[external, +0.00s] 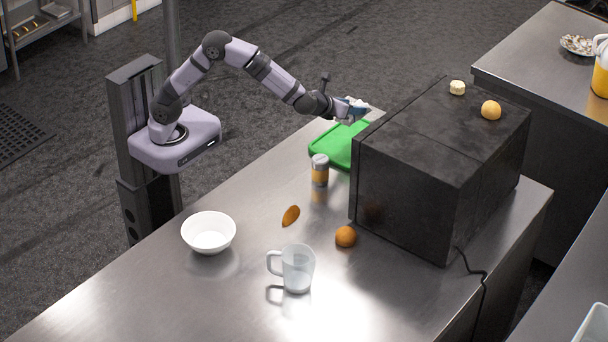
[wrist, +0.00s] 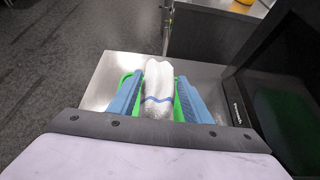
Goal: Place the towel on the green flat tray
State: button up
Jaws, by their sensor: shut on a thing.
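The towel (wrist: 158,88) is white with a blue stripe. In the wrist view it sits between the two blue fingers of my gripper (wrist: 157,100), which is shut on it. The green flat tray (external: 334,146) lies on the steel counter, beside the black oven box. In the external view my gripper (external: 350,110) is over the tray's far end, and the towel is hard to make out there. In the wrist view green tray edges (wrist: 127,80) show behind the towel and fingers. I cannot tell how far the towel is above the tray.
A black oven (external: 425,170) stands close to the right of the tray, with a pale item (external: 457,88) and an orange fruit (external: 491,110) on top. A white bowl (external: 209,233), glass mug (external: 297,268) and orange (external: 346,236) stand nearer.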

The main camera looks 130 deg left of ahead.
jog(key=shift+f+p, duration=0.7)
jog(key=shift+f, duration=4.3)
jog(key=shift+f, duration=0.15)
jog(key=o, duration=1.1)
jog(key=shift+r, duration=0.2)
jog(key=shift+d+r, duration=0.1)
jog(key=shift+d, duration=0.3)
jog(key=b+v, duration=0.3)
jog(key=v, duration=0.8)
jog(key=shift+s+d, duration=0.1)
